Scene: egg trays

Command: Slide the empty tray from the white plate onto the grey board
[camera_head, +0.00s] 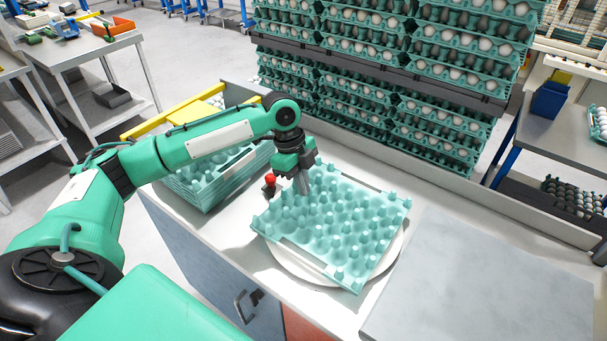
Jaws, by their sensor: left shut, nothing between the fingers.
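The empty teal egg tray (345,226) lies on the round white plate (303,272) on the counter, its corners reaching past the plate's rim. The grey board (484,285) lies flat to the right of the plate, close to the tray. My left gripper (303,188) points down at the tray's far left part. Its fingers are shut with nothing between them, and whether they touch the tray I cannot tell. My right gripper is not in view.
A stack of empty teal trays (209,181) stands left of the plate. Tall stacks of filled egg trays (400,60) stand behind the counter. The grey board's top is clear.

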